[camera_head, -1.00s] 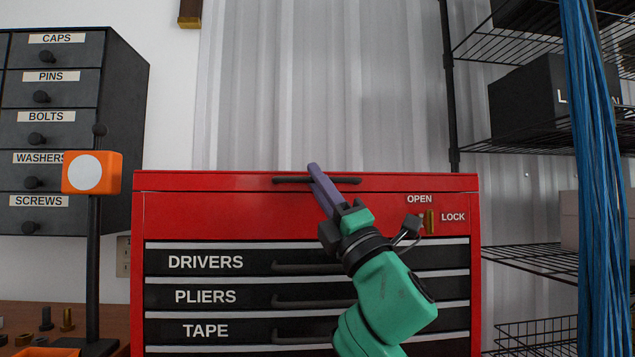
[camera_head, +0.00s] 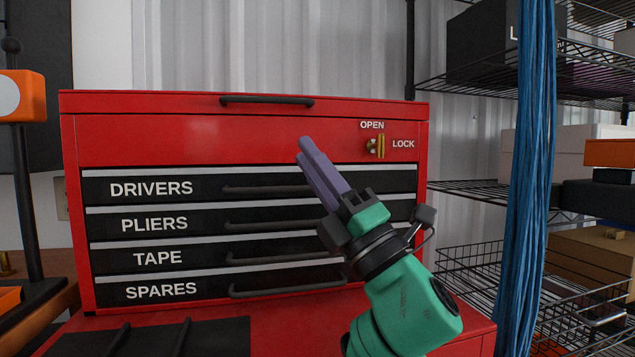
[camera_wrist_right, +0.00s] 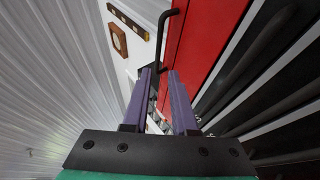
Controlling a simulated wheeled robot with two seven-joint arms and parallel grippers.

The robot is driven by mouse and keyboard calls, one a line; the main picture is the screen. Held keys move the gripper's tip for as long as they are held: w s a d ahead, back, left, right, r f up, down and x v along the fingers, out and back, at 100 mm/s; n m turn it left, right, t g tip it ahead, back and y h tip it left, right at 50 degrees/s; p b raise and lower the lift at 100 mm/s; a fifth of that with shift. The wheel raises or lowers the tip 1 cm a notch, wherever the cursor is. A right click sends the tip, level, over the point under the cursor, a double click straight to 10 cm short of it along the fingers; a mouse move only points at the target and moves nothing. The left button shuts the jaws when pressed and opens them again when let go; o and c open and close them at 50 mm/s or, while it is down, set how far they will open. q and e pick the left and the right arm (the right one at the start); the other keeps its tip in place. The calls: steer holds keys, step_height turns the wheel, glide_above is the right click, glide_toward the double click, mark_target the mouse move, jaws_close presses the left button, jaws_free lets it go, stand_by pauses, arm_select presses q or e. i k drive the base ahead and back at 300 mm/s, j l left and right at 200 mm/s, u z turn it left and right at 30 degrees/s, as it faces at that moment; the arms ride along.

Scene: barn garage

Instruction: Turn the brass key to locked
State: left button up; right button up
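The brass key (camera_head: 381,146) sits in its lock on the upper right front of the red tool chest (camera_head: 220,138). Its flat grip stands upright, in line with the OPEN label (camera_head: 372,125) above it. The LOCK label (camera_head: 403,144) is to its right. My right gripper (camera_head: 303,146) has purple fingers pointing up and left, in front of the chest, left of the key and apart from it. In the right wrist view the fingers (camera_wrist_right: 159,72) are parted with nothing between them. The key does not show there. My left gripper is not in view.
Drawers labelled DRIVERS (camera_head: 150,189) to SPARES have protruding dark handles. A lid handle (camera_head: 266,100) runs along the chest top. Blue cables (camera_head: 528,180) hang at the right before wire shelves (camera_head: 470,192). An orange-headed stand (camera_head: 22,96) is at the left.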

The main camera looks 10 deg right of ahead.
mark_target(377, 146)
steer(key=k+l, duration=0.8)
steer(key=k, duration=0.05)
